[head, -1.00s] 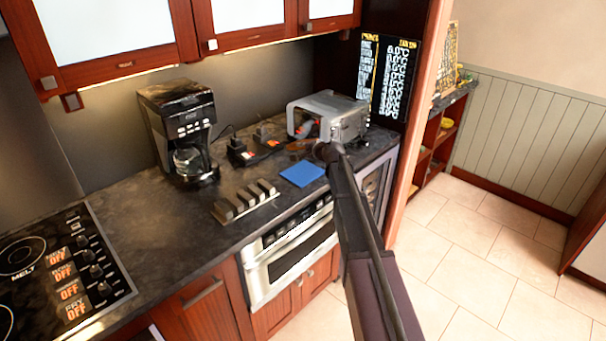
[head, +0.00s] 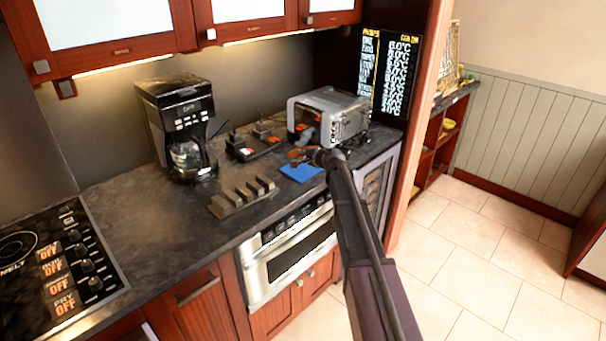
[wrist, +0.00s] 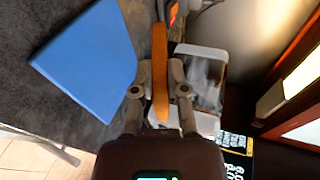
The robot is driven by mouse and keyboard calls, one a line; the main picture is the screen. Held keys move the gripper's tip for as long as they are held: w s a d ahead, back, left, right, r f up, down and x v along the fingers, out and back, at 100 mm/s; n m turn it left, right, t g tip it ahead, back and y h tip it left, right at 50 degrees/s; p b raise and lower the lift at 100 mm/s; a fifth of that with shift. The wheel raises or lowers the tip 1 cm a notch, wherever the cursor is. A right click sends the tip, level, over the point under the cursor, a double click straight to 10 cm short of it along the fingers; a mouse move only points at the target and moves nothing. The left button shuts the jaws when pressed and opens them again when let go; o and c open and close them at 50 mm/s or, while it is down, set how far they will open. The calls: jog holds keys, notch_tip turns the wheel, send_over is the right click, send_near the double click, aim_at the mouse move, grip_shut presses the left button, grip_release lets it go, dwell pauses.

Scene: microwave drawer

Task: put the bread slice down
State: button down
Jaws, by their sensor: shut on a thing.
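The bread slice (wrist: 160,62) is a thin orange-brown slab, seen edge-on in the wrist view. My gripper (wrist: 160,98) is shut on it, one finger on each side. In the head view the bread slice (head: 299,154) shows at the tip of my gripper (head: 314,156), over the far edge of a flat blue board (head: 297,172). The blue board also shows in the wrist view (wrist: 88,60), to the left of the slice and apart from it in the picture. I cannot tell how high the slice is above the counter.
A silver toaster oven (head: 345,118) stands just behind my gripper. A black coffee maker (head: 178,125) and a dark slotted rack (head: 242,197) are to the left on the dark counter (head: 120,225). The stove (head: 58,262) is farther left.

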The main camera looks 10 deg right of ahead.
jog(key=shift+f+b, duration=1.95)
jog(key=shift+f, duration=0.3)
jog(key=c, duration=0.8)
grip_release()
jog(key=shift+s, duration=0.1)
jog(key=shift+p+v, duration=1.4)
jog(key=shift+v, duration=2.6)
